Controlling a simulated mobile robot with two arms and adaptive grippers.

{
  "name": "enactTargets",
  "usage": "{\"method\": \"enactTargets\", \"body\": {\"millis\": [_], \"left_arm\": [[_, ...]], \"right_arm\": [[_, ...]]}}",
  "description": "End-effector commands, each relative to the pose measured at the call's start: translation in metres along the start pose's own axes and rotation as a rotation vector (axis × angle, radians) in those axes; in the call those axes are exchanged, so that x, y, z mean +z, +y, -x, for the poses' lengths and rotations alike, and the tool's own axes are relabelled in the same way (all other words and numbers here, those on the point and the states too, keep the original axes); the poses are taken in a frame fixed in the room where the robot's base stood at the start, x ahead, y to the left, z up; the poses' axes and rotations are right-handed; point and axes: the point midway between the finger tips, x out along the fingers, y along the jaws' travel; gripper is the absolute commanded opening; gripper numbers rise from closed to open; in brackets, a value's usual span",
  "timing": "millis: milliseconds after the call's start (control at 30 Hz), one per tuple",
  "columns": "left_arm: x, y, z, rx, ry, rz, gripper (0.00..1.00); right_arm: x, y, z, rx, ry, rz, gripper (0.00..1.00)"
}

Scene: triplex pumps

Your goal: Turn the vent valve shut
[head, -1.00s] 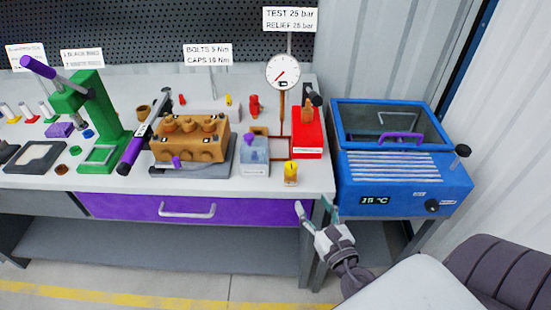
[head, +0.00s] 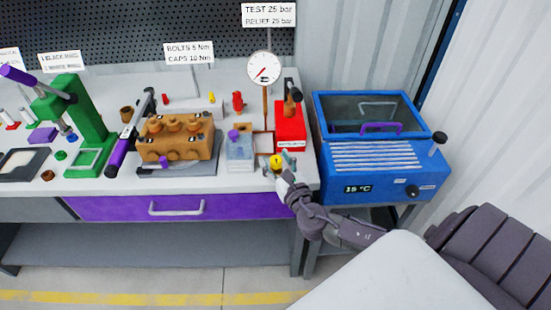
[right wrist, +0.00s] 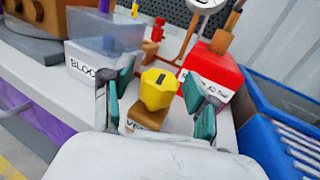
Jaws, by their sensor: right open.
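The vent valve is a yellow faceted knob (head: 276,161) on a small brass-brown base at the front right of the bench top. In the right wrist view the knob (right wrist: 158,90) has a dark slot mark on top, and its base (right wrist: 146,120) bears a partly hidden label starting "VE". My right gripper (head: 279,166) is open at the knob, coming from the front. In the right wrist view its two teal-padded fingers (right wrist: 160,98) stand either side of the knob, with gaps visible. My left gripper is out of view.
A clear box (head: 240,152) stands left of the knob, and a red block (head: 290,130) with a lever stands behind it. A gauge (head: 264,68) rises behind. The tan pump (head: 176,142) is further left. A blue bath (head: 375,155) stands right of the bench.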

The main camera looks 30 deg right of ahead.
Motion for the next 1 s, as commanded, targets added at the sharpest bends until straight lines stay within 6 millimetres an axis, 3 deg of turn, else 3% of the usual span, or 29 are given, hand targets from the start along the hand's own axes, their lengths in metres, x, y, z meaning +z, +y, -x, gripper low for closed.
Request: {"method": "enactTargets", "body": {"millis": [267,633,1000], "left_arm": [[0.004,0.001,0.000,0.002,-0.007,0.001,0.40],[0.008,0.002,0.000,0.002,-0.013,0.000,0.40],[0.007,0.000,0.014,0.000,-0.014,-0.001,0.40]], "right_arm": [[0.000,0.000,-0.002,0.001,0.001,-0.001,0.59],[0.000,0.000,-0.001,0.000,0.000,-0.001,0.00],[0.001,0.000,-0.002,-0.128,0.000,-0.004,0.00]]}}
